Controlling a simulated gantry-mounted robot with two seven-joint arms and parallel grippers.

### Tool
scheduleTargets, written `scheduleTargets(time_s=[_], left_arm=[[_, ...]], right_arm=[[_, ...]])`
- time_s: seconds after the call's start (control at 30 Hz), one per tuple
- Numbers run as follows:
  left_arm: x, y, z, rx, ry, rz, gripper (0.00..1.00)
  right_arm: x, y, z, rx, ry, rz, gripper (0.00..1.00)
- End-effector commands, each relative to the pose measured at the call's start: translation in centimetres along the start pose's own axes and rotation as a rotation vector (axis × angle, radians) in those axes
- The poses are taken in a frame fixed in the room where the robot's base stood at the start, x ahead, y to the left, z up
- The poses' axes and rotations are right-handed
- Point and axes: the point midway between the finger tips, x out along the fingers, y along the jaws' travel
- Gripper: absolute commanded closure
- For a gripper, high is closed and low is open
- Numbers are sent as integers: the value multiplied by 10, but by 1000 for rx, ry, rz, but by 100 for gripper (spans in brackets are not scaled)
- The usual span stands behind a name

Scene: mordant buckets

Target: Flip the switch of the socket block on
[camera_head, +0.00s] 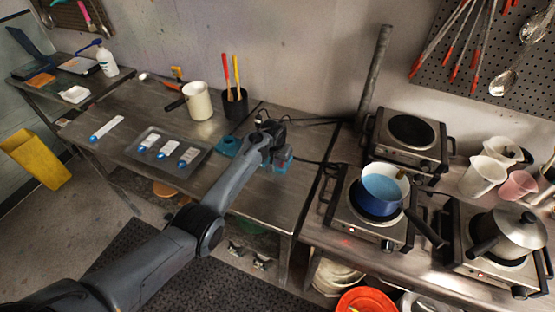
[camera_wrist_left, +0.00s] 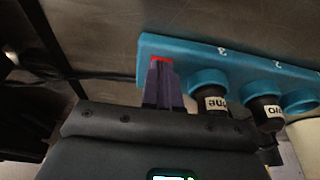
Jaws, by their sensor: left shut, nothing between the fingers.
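The socket block is a long teal bar (camera_wrist_left: 204,57) in the left wrist view, numbered, with dark labelled plugs (camera_wrist_left: 213,98) in round sockets. A red part (camera_wrist_left: 161,60), seemingly its switch, shows at the bar's left end, just beyond my left gripper's fingertips (camera_wrist_left: 160,68). The fingers are shut and empty; they partly cover the red part, and I cannot tell whether they touch it or how it is set. In the head view my left gripper (camera_head: 278,146) is over the metal table and hides most of the block; a teal bit (camera_head: 283,167) shows below. My right gripper is out of view.
A teal piece (camera_head: 228,146) lies left of the gripper. A dark tray (camera_head: 203,157), white mug (camera_head: 197,101) and black tool cup (camera_head: 236,105) stand on the same table. Dark cables run right towards hotplates, one bearing a blue pot (camera_head: 379,194).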

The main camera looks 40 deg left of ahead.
Motion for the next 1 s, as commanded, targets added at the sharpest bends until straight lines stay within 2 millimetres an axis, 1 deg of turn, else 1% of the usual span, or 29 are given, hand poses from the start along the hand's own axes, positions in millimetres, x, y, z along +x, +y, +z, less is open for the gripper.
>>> scheduleTargets(time_s=[0.3,0.43,0.8,1.0], left_arm=[[-1,-1,-11,-1,0,-1,100],[-2,-1,-14,-1,1,-1,100],[-4,0,-15,0,0,0,100],[-16,0,-17,0,0,0,100]], right_arm=[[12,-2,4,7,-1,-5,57],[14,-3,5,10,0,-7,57],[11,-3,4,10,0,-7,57],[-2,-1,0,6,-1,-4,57]])
